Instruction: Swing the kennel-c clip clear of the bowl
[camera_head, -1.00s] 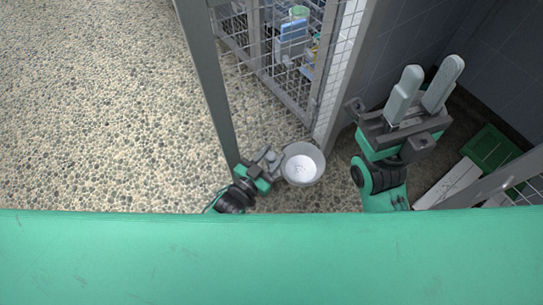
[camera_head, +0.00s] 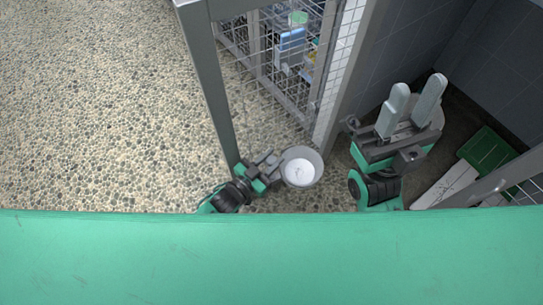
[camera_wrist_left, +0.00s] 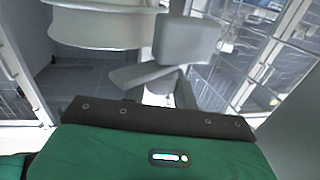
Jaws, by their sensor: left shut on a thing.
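The bowl (camera_head: 301,167) is round, grey-rimmed and pale inside. It is beside the foot of the grey post in the head view, and its pale curved side fills the upper left of the left wrist view (camera_wrist_left: 97,27). My left gripper (camera_head: 276,166) is at the bowl's left edge, its jaws shut on the bowl's rim. My right gripper (camera_head: 416,88) points up the picture with its two grey fingers apart and nothing seen between them. I cannot pick out the kennel-c clip for certain in either view.
A wire-mesh door (camera_head: 265,70) stands open behind the bowl, with blue and white items beyond it. A grey post (camera_head: 218,100) rises left of my left gripper. A green slatted thing (camera_head: 487,150) lies at right. The pebbled floor (camera_head: 100,110) at left is clear.

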